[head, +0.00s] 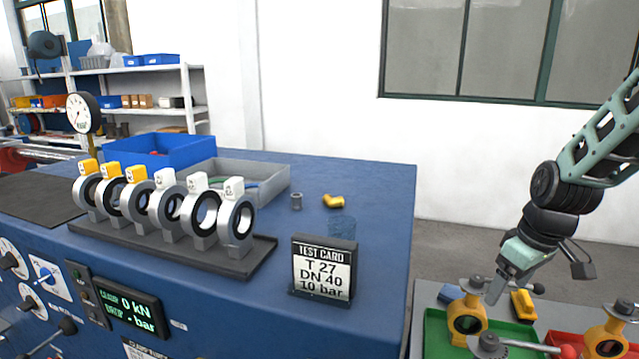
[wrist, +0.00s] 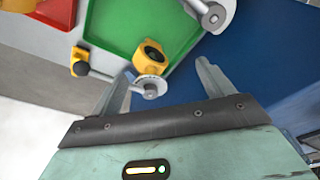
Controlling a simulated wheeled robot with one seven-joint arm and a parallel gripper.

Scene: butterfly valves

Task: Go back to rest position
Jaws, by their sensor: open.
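My gripper (head: 497,288) hangs at the right of the head view, above the trays beside the blue bench. It is pale green, with its fingers pointing down and left. In the wrist view my gripper (wrist: 165,82) has its two fingers apart with nothing held between them. A yellow butterfly valve (head: 467,319) stands at the green tray, below and left of the fingertips. In the wrist view a yellow valve body (wrist: 151,53) shows ahead of the fingers, with a grey round part in front of it. I cannot tell whether the fingers touch it.
The blue bench (head: 385,200) holds a row of several ring-shaped valves (head: 166,210) on a dark rack, a test card (head: 323,268), a grey bin (head: 262,192) and a blue bin (head: 180,148). Another yellow valve (head: 606,338) stands at the far right. Free air lies above the trays.

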